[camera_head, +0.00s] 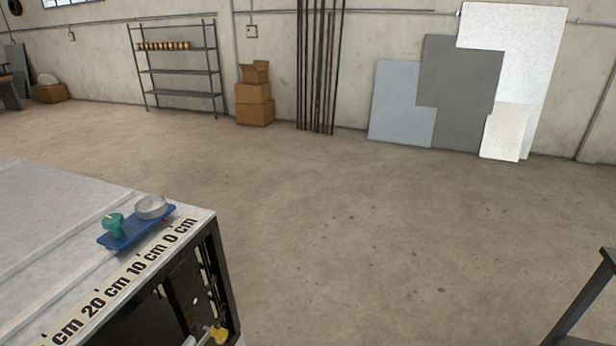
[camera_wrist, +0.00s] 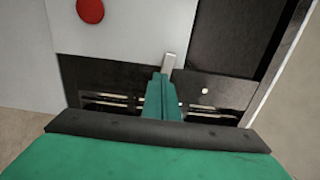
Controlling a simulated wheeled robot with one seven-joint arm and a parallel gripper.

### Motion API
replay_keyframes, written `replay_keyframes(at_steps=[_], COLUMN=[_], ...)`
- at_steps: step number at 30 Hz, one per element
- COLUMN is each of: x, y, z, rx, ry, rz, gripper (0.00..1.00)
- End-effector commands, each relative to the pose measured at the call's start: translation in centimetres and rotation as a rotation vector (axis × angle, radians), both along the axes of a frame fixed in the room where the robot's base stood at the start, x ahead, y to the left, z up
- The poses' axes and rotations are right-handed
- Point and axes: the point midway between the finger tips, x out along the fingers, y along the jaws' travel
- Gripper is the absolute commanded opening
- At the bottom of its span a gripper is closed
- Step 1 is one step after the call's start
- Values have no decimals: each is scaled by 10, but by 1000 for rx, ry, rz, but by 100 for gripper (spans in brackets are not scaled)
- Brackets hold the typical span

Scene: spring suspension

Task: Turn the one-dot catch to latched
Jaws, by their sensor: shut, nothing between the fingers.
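In the wrist view, my green gripper (camera_wrist: 161,80) is shut, with its fingers together and empty. A small pale metal lever (camera_wrist: 171,61) stands just beyond the fingertips, nearly upright in the picture and leaning slightly right. Its lower part is hidden behind the fingers, and I cannot tell whether they touch it. A single white dot (camera_wrist: 205,91) marks the black panel (camera_wrist: 225,99) right of the lever, so this looks like the one-dot catch. Whether it is latched cannot be told. My gripper does not show in the head view.
The wrist view shows a red knob (camera_wrist: 90,10) on a pale plate (camera_wrist: 130,35) and slots in the panel. The head view shows a bench (camera_head: 60,215) with a blue tray (camera_head: 135,232) on top and a yellow knob (camera_head: 218,335) below. The floor beyond is clear.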

Motion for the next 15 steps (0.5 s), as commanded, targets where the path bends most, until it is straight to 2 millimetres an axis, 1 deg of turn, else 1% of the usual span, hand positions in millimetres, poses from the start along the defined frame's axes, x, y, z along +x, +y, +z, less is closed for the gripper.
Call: replay_keyframes(at_steps=[3,7,11,15], x=[-3,-7,-11,-11], y=[-13,-26,-33,-34], z=[1,1,2,2], rx=[2,1,1,2], ry=[-2,-3,-4,-4], rz=[-5,-5,-4,-4], gripper=[0,0,0,0])
